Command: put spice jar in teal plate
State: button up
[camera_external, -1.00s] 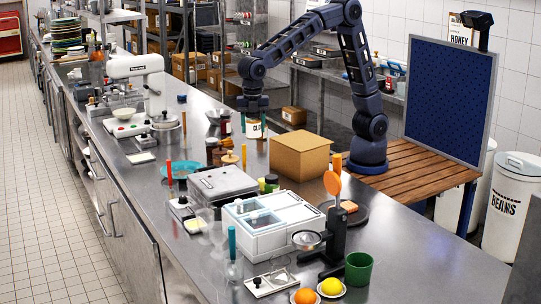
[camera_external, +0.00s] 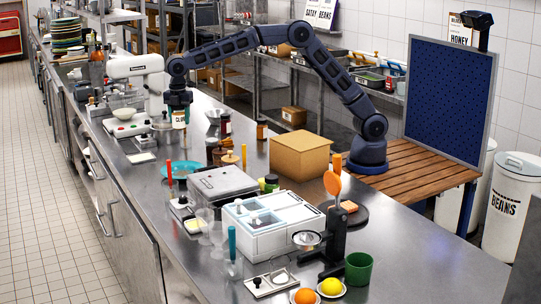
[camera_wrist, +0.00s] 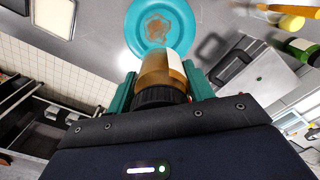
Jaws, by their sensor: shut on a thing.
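The spice jar (camera_external: 179,119), a small jar with a white label and amber contents, is held in my gripper (camera_external: 179,108) above the counter. In the wrist view the jar (camera_wrist: 160,70) sits between the two teal fingers of my gripper (camera_wrist: 162,80), which are shut on it. The teal plate (camera_external: 184,167) lies on the counter below and a little nearer the camera. In the wrist view the plate (camera_wrist: 138,40) is just beyond the jar and has a brownish patch in its middle. The jar is apart from the plate, and its near side partly covers the plate's rim there.
A grey metal-lidded appliance (camera_external: 222,183) is in front of the plate. Dark jars (camera_external: 214,148) stand to its right.

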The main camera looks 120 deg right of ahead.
notch_tip(320, 180, down, 20)
jog(key=shift+r, duration=0.1)
dwell(0.5)
jog(key=o, duration=1.1)
jog(key=shift+o, duration=0.2)
